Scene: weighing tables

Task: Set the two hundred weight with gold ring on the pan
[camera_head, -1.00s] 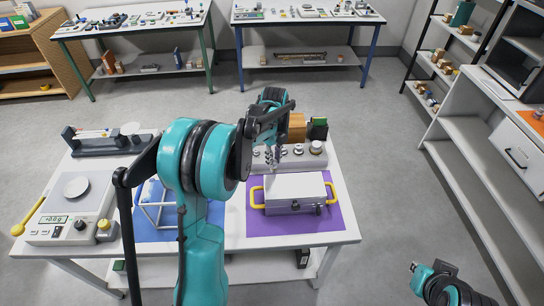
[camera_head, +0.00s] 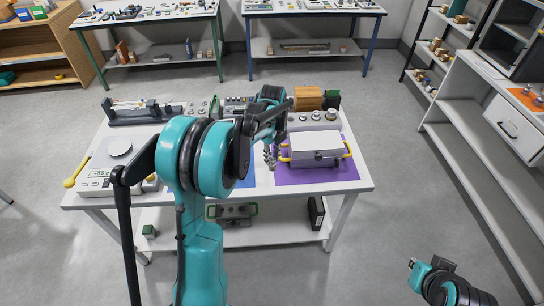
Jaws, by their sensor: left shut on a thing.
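A balance (camera_head: 97,174) with a lit display stands at the left of the table, and its round pan (camera_head: 120,146) looks empty. Metal weights (camera_head: 331,115) stand on a pale rack at the back right; a gold ring cannot be made out on any. My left gripper (camera_head: 270,157) hangs over the table, left of a silver box, well right of the pan. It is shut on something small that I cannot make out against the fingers. My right gripper (camera_head: 413,264) is low at the bottom right, off the table; its jaws are unclear.
The silver box (camera_head: 316,144) with yellow handles sits on a purple mat (camera_head: 308,175). A dark instrument (camera_head: 140,113) lies behind the balance. A wooden block (camera_head: 308,98) stands behind the rack. My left arm hides much of the table's middle. Shelves stand at right.

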